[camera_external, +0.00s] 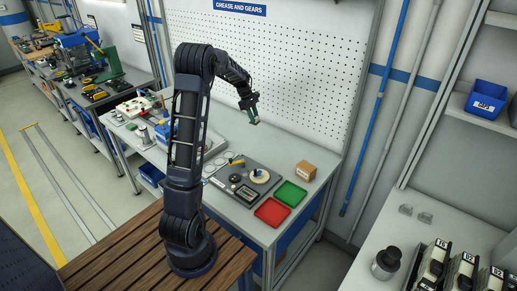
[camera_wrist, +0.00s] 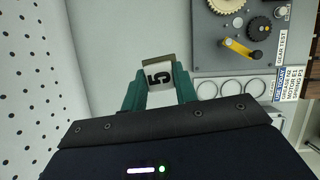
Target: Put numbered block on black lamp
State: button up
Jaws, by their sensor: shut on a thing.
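The numbered block (camera_wrist: 160,74), with a black 5 on a white face, sits between the green fingers of my gripper (camera_wrist: 160,82) in the wrist view. My gripper is shut on it. In the external view my gripper (camera_external: 252,114) is raised above the back of the workbench, in front of the pegboard, and the block (camera_external: 256,121) shows small at its tip. A dark round thing with a grey body (camera_external: 386,263) stands on the right-hand counter; I cannot tell if it is the black lamp. No other clear lamp shows.
The workbench below holds a grey gear test board (camera_external: 222,184), a red tray (camera_external: 272,212), a green tray (camera_external: 290,194) and a cardboard box (camera_external: 305,170). A pegboard (camera_external: 300,70) rises behind. Numbered black holders (camera_external: 462,272) stand on the right counter, with a blue bin (camera_external: 487,100) above.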

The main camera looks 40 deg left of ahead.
jog(key=w+d+r+m+g, duration=0.1)
jog(key=d+r+m, duration=0.15)
jog(key=d, duration=1.25)
jog(key=w+d+r+m+g, duration=0.1)
jog(key=w+d+m, duration=0.15)
jog(key=d, duration=1.25)
jog(key=d+r+m+g, duration=0.1)
jog(key=d+r+m, duration=0.15)
jog(key=d, duration=1.25)
notch_tip(320, 180, up, 5)
jog(key=m+g+y, duration=0.2)
jog(key=m+y, duration=0.1)
jog(key=m, duration=0.5)
send_over(395, 255)
jog(key=w, duration=0.2)
jog(key=f, duration=1.8)
jog(key=shift+s+a+f, duration=0.2)
jog(key=shift+a+f, duration=0.15)
jog(key=shift+f, duration=0.05)
jog(key=shift+f, duration=0.15)
jog(key=o, duration=1)
jog(key=shift+o, duration=0.2)
